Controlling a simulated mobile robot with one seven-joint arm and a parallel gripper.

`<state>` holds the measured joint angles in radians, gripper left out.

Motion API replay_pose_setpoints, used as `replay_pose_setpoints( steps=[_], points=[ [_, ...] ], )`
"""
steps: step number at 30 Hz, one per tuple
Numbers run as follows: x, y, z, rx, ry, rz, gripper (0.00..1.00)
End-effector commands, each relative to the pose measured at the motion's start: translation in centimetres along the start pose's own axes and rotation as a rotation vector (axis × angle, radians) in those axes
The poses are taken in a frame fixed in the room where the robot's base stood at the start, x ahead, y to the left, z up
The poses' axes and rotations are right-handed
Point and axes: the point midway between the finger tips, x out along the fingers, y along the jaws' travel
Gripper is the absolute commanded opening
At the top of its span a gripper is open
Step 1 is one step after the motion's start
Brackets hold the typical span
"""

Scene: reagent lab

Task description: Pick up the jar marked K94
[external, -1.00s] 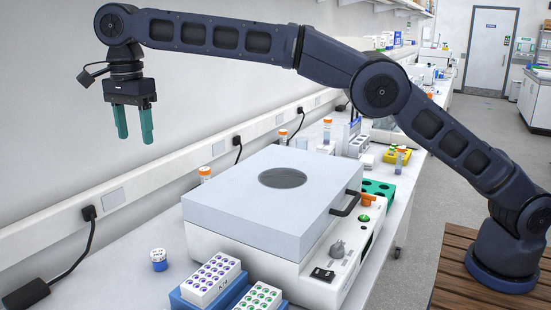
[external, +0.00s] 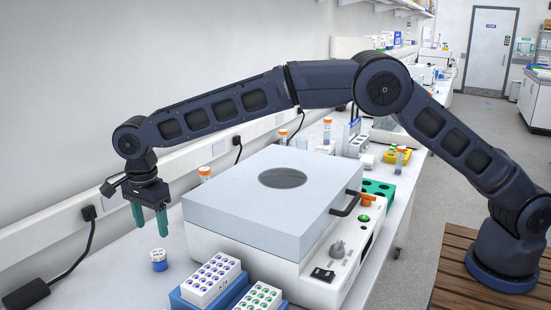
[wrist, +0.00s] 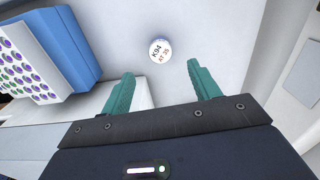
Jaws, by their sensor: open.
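The jar marked K94 (external: 159,260) is small, with a white lid and a blue band, and stands upright on the bench. In the wrist view the jar (wrist: 160,50) shows from above, its lid reading K94 with smaller print below. My gripper (external: 150,221) is open and empty, with green fingers pointing down, above the jar and apart from it. In the wrist view my gripper (wrist: 160,79) has its fingers spread, and the jar lies beyond the fingertips, between their lines.
A white tube rack (external: 212,281) on a blue base stands right of the jar; it also shows in the wrist view (wrist: 22,58). A large white lab machine (external: 265,255) with a grey lid is beside it. A power adapter (external: 27,294) and cable lie to the left.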

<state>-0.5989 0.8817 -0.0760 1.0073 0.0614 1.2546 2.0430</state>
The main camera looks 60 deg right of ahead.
Motion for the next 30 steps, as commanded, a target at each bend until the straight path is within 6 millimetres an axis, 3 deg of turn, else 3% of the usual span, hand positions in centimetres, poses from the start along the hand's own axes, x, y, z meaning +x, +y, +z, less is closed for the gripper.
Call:
replay_pose_setpoints(
  steps=[12, 20, 30],
  points=[
    [5.0, 0.0, 0.0, 0.001, 0.0, 0.001, 0.61],
    [6.6, 0.0, -0.1, 0.0, 0.0, 0.001, 0.61],
    [10.6, 0.0, -0.3, 0.0, 0.0, 0.001, 0.61]
  ],
)
